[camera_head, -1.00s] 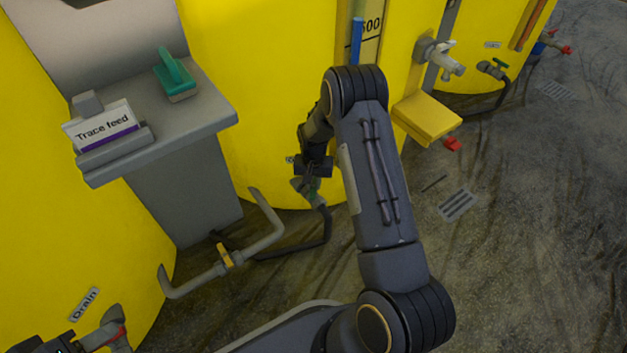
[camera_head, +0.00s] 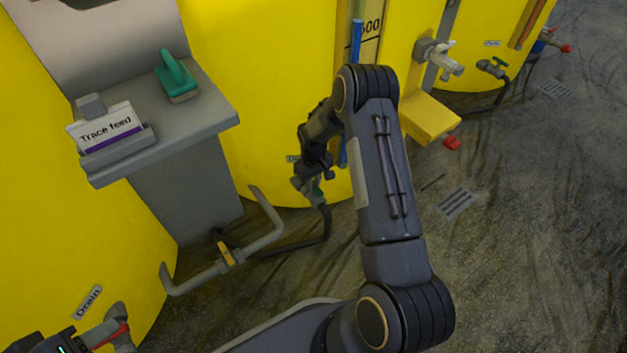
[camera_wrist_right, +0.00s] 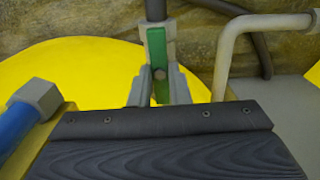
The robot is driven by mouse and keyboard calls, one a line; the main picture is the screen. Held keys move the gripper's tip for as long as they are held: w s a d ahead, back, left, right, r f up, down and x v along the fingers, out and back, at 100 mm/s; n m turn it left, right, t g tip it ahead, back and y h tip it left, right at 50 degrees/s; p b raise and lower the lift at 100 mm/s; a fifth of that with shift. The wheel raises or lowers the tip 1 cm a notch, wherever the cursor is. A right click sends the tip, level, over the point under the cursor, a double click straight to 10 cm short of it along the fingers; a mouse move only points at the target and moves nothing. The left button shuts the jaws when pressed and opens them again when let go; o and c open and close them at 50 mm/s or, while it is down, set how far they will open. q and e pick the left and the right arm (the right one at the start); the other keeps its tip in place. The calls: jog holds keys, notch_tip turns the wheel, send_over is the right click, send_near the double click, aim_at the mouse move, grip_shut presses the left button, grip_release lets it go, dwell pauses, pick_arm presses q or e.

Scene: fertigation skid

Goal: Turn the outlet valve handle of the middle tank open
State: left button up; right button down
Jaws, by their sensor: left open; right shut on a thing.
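The middle yellow tank (camera_head: 255,110) has an outlet valve (camera_head: 301,186) low on its front, with a dark hose running from it. Its green handle (camera_wrist_right: 156,52) shows in the right wrist view, lying roughly in line with the valve body and the hose. My right gripper (camera_wrist_right: 158,88) is shut on this handle, with a finger on each side. In the head view the right gripper (camera_head: 316,180) is small and partly hides the valve. My left gripper (camera_head: 92,340) is open at the bottom left, beside a red-handled drain valve (camera_head: 118,330), partly cut off.
A grey pipe with a yellow fitting (camera_head: 226,254) runs just left of the outlet. A grey stand (camera_head: 200,130) holds a teal-handled item and a "Trace feed" card. A yellow block (camera_head: 428,118) juts out right of my right arm.

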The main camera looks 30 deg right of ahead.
dwell(0.5)
jog(key=c, duration=1.4)
grip_release()
jog(key=shift+o, duration=0.2)
notch_tip(320, 180, up, 7)
jog(key=p, duration=0.3)
jog(key=shift+r, duration=0.4)
